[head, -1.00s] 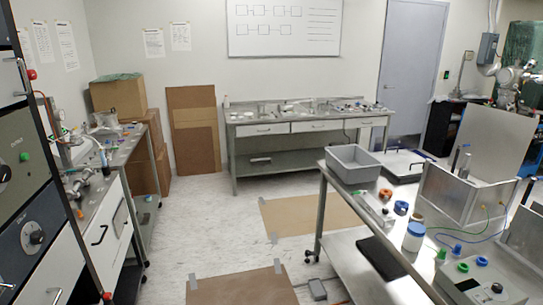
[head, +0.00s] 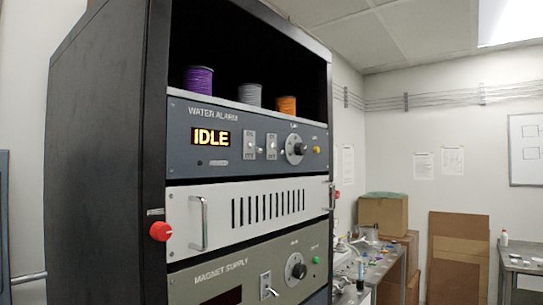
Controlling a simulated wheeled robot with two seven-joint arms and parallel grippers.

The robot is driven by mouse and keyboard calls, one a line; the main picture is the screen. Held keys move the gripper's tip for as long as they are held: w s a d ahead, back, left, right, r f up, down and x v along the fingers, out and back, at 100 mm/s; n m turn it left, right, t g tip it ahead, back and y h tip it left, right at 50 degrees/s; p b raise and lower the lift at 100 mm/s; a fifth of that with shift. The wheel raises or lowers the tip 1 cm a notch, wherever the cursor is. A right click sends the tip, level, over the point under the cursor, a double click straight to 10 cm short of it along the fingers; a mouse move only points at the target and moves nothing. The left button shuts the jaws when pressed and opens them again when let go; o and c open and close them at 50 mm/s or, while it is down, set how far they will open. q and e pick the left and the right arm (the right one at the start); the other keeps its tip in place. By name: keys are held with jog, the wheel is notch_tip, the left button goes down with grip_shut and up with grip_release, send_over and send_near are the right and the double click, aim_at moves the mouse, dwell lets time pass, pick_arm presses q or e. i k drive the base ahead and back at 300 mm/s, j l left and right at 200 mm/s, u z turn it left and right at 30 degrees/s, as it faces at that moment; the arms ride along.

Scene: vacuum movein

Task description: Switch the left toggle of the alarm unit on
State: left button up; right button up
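The water alarm unit (head: 180,140) is a dark blue-grey panel in the black rack, in the head view. Its display (head: 211,137) reads IDLE in orange. Right of the display are two toggle switches side by side, the left toggle (head: 257,149) and the right toggle (head: 272,147). Their levers are small, and I cannot tell clearly which way each is set. A round dial (head: 296,149) and a small amber lamp (head: 317,150) sit further right. Neither of my grippers is in view.
Below the alarm are a white vented panel with handles (head: 255,232) and the magnet supply (head: 190,285). A red knob (head: 160,231) sticks out at the rack's front left. Purple, grey and orange spools stand above the alarm. A bench (head: 385,285) and cardboard boxes stand to the right.

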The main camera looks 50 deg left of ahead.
aim_at(259, 150)
jog(key=u, duration=1.7)
